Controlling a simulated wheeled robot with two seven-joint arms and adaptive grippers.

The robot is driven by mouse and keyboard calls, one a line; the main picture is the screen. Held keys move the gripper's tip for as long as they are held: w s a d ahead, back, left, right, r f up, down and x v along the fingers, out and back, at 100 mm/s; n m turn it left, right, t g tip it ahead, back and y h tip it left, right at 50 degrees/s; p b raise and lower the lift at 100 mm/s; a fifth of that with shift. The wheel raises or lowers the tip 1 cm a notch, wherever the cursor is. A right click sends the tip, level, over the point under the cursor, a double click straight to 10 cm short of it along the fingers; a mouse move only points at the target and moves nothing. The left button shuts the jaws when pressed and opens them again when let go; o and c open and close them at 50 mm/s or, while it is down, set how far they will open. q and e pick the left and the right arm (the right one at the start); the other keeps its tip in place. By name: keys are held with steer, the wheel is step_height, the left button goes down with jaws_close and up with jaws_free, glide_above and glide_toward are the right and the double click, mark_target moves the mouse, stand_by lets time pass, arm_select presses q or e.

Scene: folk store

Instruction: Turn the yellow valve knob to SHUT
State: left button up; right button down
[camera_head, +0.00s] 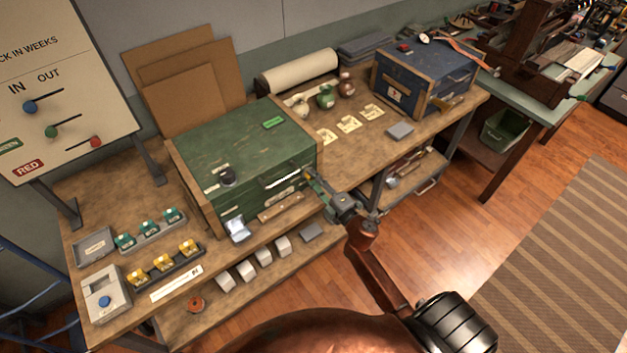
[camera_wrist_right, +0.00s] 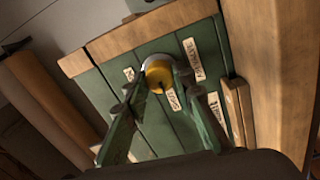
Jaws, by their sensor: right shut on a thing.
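The yellow valve knob (camera_wrist_right: 159,72) sits on a green panel (camera_wrist_right: 159,125) with a wooden frame in the right wrist view. Several pale labels surround it; one reading SHUT (camera_wrist_right: 173,99) is just below the knob. A dark mark shows on the knob's lower edge, on the side toward that label. My right gripper (camera_wrist_right: 155,92) has its fingers on either side of the knob and is shut on it. My left gripper is not in view.
The chest stands on a wooden workbench (camera_head: 75,190). Yellow-topped blocks (camera_head: 163,263) and green ones (camera_head: 149,227) stand in racks at left. A blue chest (camera_head: 425,75) stands farther right, with small vases (camera_head: 326,97) between. Open floor (camera_head: 440,210) lies right of the bench.

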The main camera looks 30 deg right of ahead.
steer(key=shift+f, duration=0.1)
steer(key=c, duration=1.6)
jaws_free()
steer(key=shift+s, duration=0.1)
steer(key=s, duration=1.1)
steer(key=shift+s+d, duration=0.4)
steer(key=shift+d, duration=0.05)
steer(key=shift+f, duration=0.1)
